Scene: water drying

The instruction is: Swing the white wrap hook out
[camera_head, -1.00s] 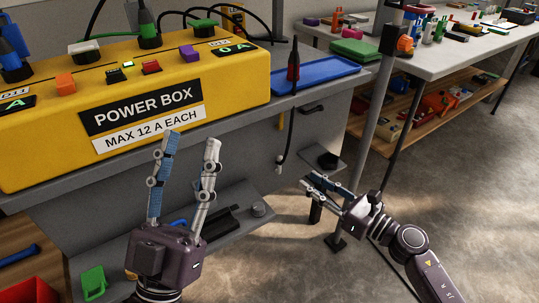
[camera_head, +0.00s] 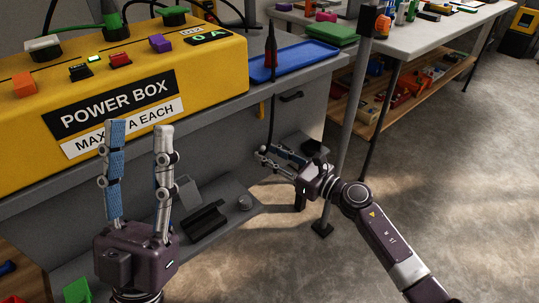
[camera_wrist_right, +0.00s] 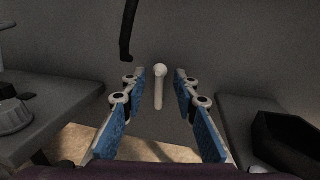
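The white wrap hook (camera_wrist_right: 159,92) shows in the right wrist view as a short white peg with a round head, against the grey bench panel. My right gripper (camera_wrist_right: 158,77) is open, with one blue-padded finger on each side of the hook and visible gaps between. In the head view my right gripper (camera_head: 268,153) is at the bench's front, below the hanging cable; the hook is hard to tell from the fingertips there. My left gripper (camera_head: 138,125) is open and empty in front of the yellow power box (camera_head: 190,75), fingers pointing up.
Grey shelves (camera_wrist_right: 55,115) flank the right gripper, with a black holder (camera_wrist_right: 285,140) on the right. A grey post (camera_head: 350,120) stands nearby.

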